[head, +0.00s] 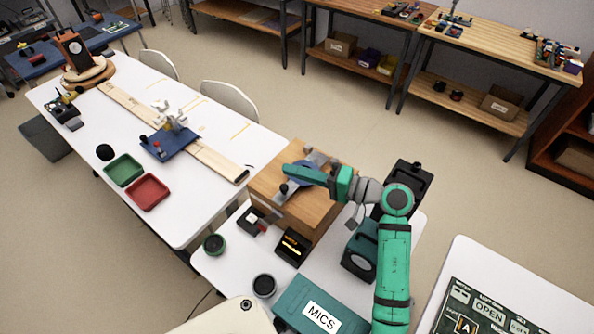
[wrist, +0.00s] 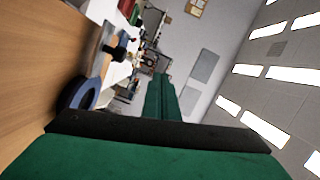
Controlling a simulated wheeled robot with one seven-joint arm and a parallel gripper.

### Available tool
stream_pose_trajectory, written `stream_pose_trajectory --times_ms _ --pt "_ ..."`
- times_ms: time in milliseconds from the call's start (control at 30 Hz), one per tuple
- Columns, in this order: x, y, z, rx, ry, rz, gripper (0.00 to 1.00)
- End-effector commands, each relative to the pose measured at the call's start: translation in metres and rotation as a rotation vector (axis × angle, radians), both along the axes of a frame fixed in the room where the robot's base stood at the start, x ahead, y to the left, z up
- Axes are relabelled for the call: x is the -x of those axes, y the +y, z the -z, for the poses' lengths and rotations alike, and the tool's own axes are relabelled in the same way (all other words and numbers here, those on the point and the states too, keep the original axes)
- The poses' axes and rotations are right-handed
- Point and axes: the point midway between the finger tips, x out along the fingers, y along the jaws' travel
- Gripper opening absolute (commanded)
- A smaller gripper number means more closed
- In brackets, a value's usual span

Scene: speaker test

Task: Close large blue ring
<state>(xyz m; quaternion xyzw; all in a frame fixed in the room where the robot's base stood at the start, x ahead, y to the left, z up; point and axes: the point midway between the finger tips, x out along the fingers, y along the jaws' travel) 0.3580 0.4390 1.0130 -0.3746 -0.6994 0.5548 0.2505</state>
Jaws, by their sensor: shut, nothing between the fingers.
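The large blue ring (head: 312,181) is on top of a wooden box (head: 268,184) in the head view, partly hidden by my gripper. In the wrist view a blue ring (wrist: 67,98) shows at the left, close to the wooden surface; its lower part is cut off by my finger. My gripper (head: 288,169) is green, shut and empty. It reaches leftward over the box top, above or beside the ring; I cannot tell whether it touches it. A small dark knob (head: 284,188) stands near the ring.
A white table (head: 215,215) to the left holds a green tray (head: 124,170), a red tray (head: 148,192) and a blue-based device (head: 170,142). Around the box stand a black display unit (head: 292,247), a dark speaker (head: 360,258) and a teal MICS case (head: 320,310).

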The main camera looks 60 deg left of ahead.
Motion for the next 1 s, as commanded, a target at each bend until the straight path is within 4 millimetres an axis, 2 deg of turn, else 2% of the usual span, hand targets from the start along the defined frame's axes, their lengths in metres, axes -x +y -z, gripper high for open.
stream_pose_trajectory --times_ms 167,300,500,700,833,1000 --pt "0.0 0.0 -0.018 -0.001 -0.004 -0.001 0.0" --pt "-0.003 -0.003 -0.043 -0.002 -0.005 0.003 0.0" --pt "-0.021 -0.044 -0.051 -0.001 -0.001 0.008 0.0" --pt "-0.033 -0.074 -0.059 -0.001 -0.001 0.005 0.0" --pt "-0.038 -0.085 -0.062 0.0 -0.001 0.005 0.0" --pt "-0.039 -0.09 -0.063 0.0 0.0 0.003 0.0"
